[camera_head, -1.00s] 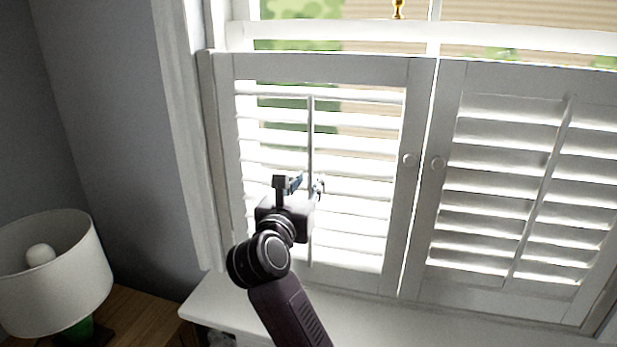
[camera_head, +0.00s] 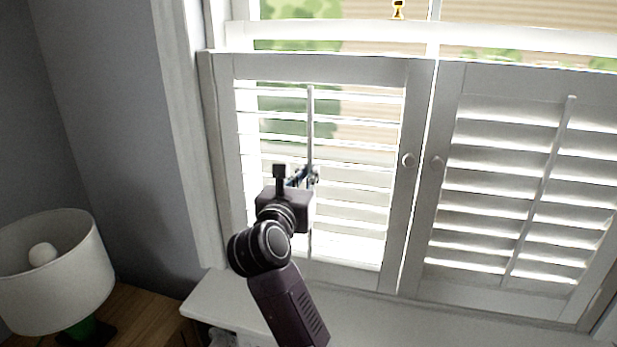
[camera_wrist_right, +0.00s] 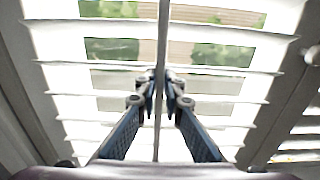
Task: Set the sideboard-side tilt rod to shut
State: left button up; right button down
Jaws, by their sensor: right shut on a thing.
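The left shutter panel (camera_head: 223,150) has a thin pale vertical tilt rod (camera_head: 310,125) down the middle of its slats (camera_head: 355,148). These slats lie nearly edge-on, with bright gaps and the outdoors showing between them. My right gripper (camera_head: 304,177) is shut on this rod at about mid-height. In the right wrist view the fingertips (camera_wrist_right: 160,84) close around the rod (camera_wrist_right: 162,35), which runs up between them. The right shutter panel (camera_head: 446,190) has its own rod (camera_head: 540,190), leaning in the picture, with broader slat faces showing. My left gripper is out of view.
A white lamp (camera_head: 60,275) stands on a wooden surface (camera_head: 140,315) at lower left. A white sill (camera_head: 400,318) runs below the shutters. Round knobs (camera_head: 407,160) sit on the panels' meeting frames.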

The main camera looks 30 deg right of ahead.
aim_at(309, 116)
jog(key=shift+r, duration=1.2)
jog(key=c, duration=2.3)
grip_release()
jog(key=shift+o, duration=1.3)
jog(key=shift+f, duration=0.1)
notch_tip(309, 116, up, 10)
jog(key=shift+r, duration=0.1)
jog(key=shift+a+f, duration=0.1)
jog(key=shift+f, duration=0.1)
